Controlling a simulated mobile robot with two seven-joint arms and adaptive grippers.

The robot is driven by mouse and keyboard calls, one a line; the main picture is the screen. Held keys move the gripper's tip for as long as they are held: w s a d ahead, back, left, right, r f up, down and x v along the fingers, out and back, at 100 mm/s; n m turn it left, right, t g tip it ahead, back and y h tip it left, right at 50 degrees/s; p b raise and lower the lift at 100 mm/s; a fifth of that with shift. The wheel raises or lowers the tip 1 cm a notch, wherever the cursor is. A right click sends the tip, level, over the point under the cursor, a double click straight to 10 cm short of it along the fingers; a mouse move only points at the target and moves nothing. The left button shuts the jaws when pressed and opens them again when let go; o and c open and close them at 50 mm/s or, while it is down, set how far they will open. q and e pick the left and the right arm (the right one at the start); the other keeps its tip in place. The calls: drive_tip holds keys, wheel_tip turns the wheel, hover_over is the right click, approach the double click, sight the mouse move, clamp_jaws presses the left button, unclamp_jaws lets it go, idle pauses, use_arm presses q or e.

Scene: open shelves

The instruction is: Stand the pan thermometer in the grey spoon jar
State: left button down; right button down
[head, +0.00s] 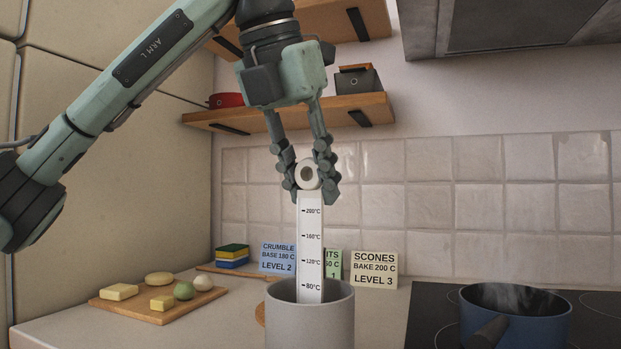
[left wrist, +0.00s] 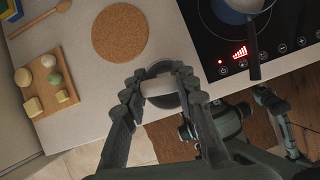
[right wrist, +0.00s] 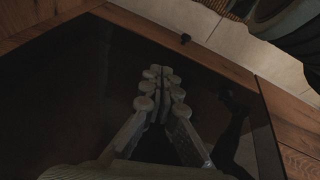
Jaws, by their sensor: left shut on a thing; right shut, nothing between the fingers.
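The pan thermometer (head: 311,245) is a white upright strip with a temperature scale and a round holed top. My left gripper (head: 306,178) is shut on its top and holds it upright. The thermometer's lower end is at the mouth of the grey spoon jar (head: 310,325), hidden by the front rim; I cannot tell how deep it reaches. In the left wrist view the gripper (left wrist: 160,88) is over the jar (left wrist: 157,68), partly covering it. My right gripper (right wrist: 160,78) is shut and empty, away from the jar.
A blue pan (head: 515,318) steams on the black hob (head: 430,310) at right. A wooden board (head: 165,308) with several food pieces lies at left. Recipe cards (head: 373,270) and sponges (head: 232,256) stand behind. A cork mat (left wrist: 120,33) lies near the jar.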

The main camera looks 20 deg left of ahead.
use_arm(q)
drive_tip(key=c, duration=1.1)
unclamp_jaws()
drive_tip(key=v, duration=1.2)
